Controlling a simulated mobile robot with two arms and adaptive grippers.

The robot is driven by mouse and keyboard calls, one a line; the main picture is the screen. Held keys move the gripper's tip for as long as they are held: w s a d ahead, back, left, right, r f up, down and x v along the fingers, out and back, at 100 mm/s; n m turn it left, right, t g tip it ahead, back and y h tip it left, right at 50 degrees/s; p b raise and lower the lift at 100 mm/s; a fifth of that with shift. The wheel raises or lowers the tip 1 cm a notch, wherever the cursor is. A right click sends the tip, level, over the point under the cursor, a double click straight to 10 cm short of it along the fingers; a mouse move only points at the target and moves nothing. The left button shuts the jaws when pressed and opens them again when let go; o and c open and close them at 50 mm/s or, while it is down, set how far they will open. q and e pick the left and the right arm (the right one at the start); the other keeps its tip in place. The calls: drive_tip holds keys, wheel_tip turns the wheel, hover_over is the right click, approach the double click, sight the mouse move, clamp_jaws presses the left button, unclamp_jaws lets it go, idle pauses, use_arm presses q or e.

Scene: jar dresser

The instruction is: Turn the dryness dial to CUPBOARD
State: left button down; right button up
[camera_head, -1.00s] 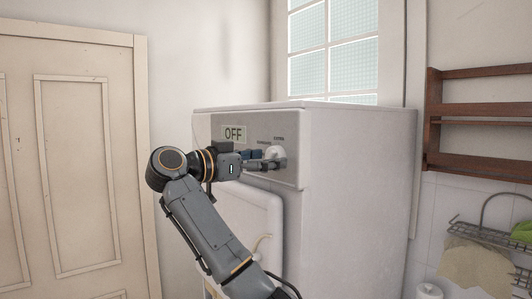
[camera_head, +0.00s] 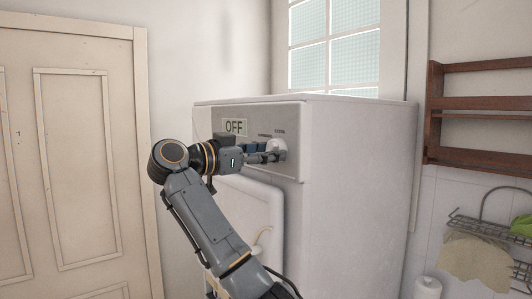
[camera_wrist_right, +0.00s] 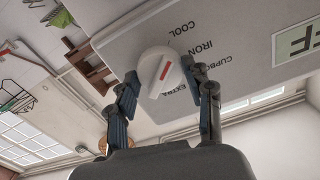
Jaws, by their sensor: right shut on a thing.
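The white round dryness dial (camera_head: 281,145) sits on the grey control panel at the right end. In the right wrist view the dial (camera_wrist_right: 157,76) carries a red mark near its middle. Labels COOL, IRON, CUPBOARD and EXTRA are printed around it; I cannot tell exactly which one the mark points to. My right gripper (camera_head: 274,154) reaches in from the left. In the wrist view the gripper (camera_wrist_right: 160,86) has one finger on each side of the dial and is shut on it. My left gripper is not in view.
The panel's display (camera_head: 235,127) reads OFF. The white machine (camera_head: 350,190) stands below a window (camera_head: 335,50). A panelled door (camera_head: 75,160) is at the left. A wooden shelf (camera_head: 480,115) and a wire rack (camera_head: 480,228) are on the right wall.

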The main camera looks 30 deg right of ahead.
drive_tip(key=shift+m+b, duration=0.7)
drive_tip(key=shift+m, duration=7.7)
drive_tip(key=o, duration=1.1)
drive_tip(key=shift+o, duration=0.2)
drive_tip(key=shift+a, duration=0.1)
drive_tip(key=a, duration=1.1)
drive_tip(key=shift+s+a, duration=0.35)
drive_tip(key=shift+s, duration=0.1)
